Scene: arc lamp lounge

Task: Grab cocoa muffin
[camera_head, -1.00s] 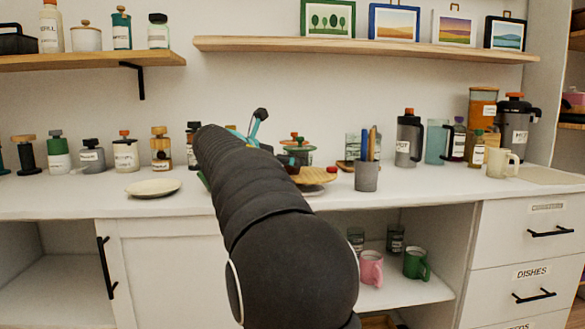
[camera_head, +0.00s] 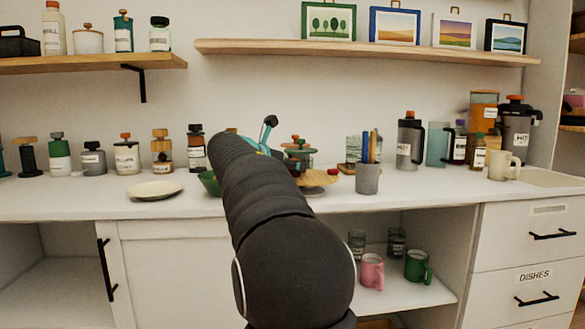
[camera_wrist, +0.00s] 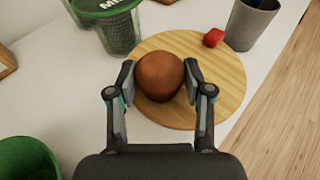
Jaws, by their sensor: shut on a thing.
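The cocoa muffin (camera_wrist: 160,75) is a round brown thing between my fingers in the wrist view. My gripper (camera_wrist: 160,82) is shut on it, one finger on each side. Below it in that view is a round wooden board (camera_wrist: 222,72); I cannot tell how far the muffin is above the board, if at all. In the head view the board (camera_head: 318,178) shows partly behind my arm. My arm hides the muffin and most of the gripper there.
A red cube (camera_wrist: 213,38) lies on the board's far edge. A grey pen cup (camera_head: 367,178) stands right of the board. A green bowl (camera_wrist: 25,160) and a labelled jar (camera_wrist: 118,30) are at the left in the wrist view. A white plate (camera_head: 154,190) lies on the counter further left.

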